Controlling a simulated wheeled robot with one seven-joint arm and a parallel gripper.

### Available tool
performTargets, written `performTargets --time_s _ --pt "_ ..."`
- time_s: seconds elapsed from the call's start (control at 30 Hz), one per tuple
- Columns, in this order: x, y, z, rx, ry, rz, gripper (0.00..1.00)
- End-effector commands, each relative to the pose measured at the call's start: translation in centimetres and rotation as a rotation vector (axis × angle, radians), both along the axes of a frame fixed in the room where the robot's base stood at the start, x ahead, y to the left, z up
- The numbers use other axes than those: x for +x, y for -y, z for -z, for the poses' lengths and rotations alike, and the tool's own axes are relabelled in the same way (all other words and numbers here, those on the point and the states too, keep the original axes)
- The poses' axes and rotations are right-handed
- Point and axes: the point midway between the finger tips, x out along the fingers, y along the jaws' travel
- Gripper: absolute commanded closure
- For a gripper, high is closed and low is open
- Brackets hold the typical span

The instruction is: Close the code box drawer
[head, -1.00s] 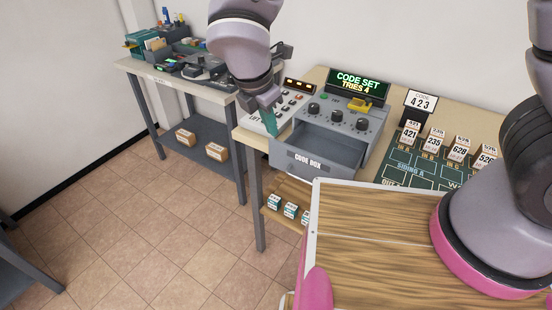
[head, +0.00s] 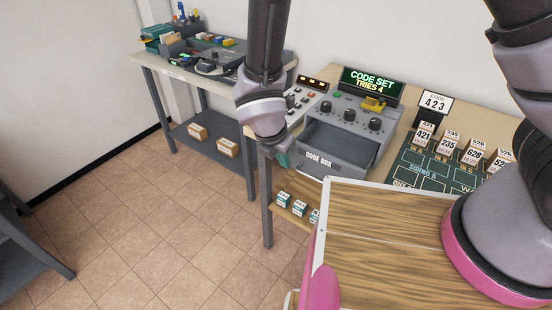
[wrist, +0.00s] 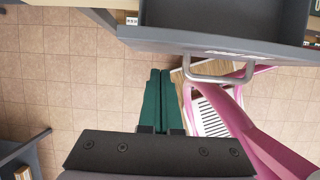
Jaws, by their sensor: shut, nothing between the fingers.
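The code box (head: 347,118) is a grey box on the table with knobs on top and a display reading "CODE SET TRIES 4". Its drawer (head: 340,169) is pulled out at the front, open and empty inside. In the wrist view the drawer front (wrist: 215,44) runs across the top, with its handle (wrist: 220,70) below it. My gripper shows in the wrist view as two green fingers (wrist: 161,88), shut and empty, left of the handle and apart from it. In the head view its green fingertips (head: 283,160) are just left of the drawer front, partly hidden by my wrist.
A shelf below holds small boxes (head: 299,207). A workbench (head: 190,70) stands at the back left. Tiled floor (head: 160,230) is clear.

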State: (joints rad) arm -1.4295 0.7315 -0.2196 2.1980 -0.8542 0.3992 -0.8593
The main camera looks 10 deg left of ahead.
Motion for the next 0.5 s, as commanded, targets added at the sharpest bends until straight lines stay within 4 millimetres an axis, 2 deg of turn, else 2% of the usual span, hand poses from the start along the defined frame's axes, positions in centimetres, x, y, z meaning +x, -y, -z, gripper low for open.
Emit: performTargets --time_s 0.2,0.5 --pt "1.5 0.6 0.0 -0.001 0.000 -0.001 1.00" --pt "1.6 0.7 0.0 -0.001 0.000 -0.001 1.00"
